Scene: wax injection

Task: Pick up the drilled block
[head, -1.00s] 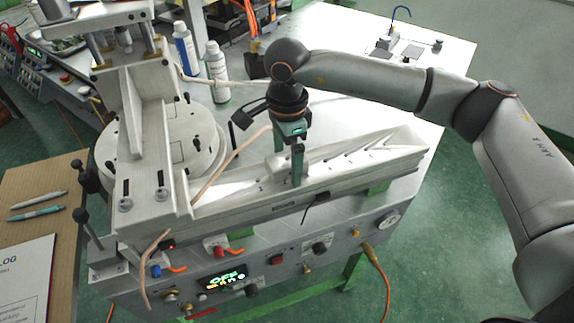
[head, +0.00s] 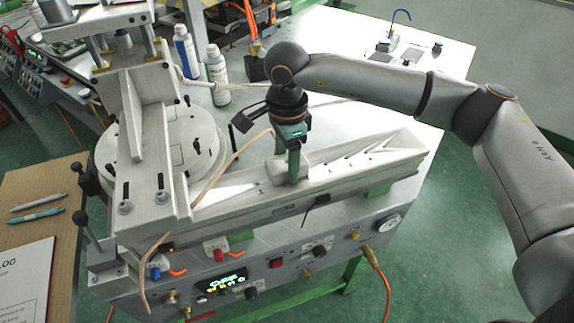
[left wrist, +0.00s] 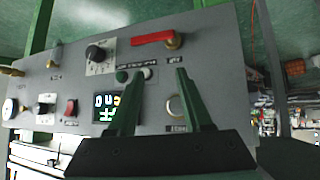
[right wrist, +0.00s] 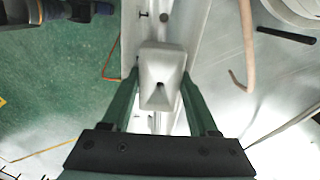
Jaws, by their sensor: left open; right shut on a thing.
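The drilled block (right wrist: 162,80) is a small pale block with a dark hole in its face. In the right wrist view it sits between the two fingers of my right gripper (right wrist: 160,90), which is shut on it. In the head view my right gripper (head: 292,178) points down over the long pale trough, with the block (head: 277,170) partly hidden by the fingers. I cannot tell whether the block touches the trough. My left gripper (left wrist: 154,78) is open and empty in front of the machine's grey panel; it is out of the head view.
The long pale trough (head: 345,175) runs along the machine beside a round plate (head: 197,150). Knobs and a lit display (head: 225,282) are on the front panel. Two bottles (head: 217,75) stand behind. A wooden board with pens (head: 38,215) lies left.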

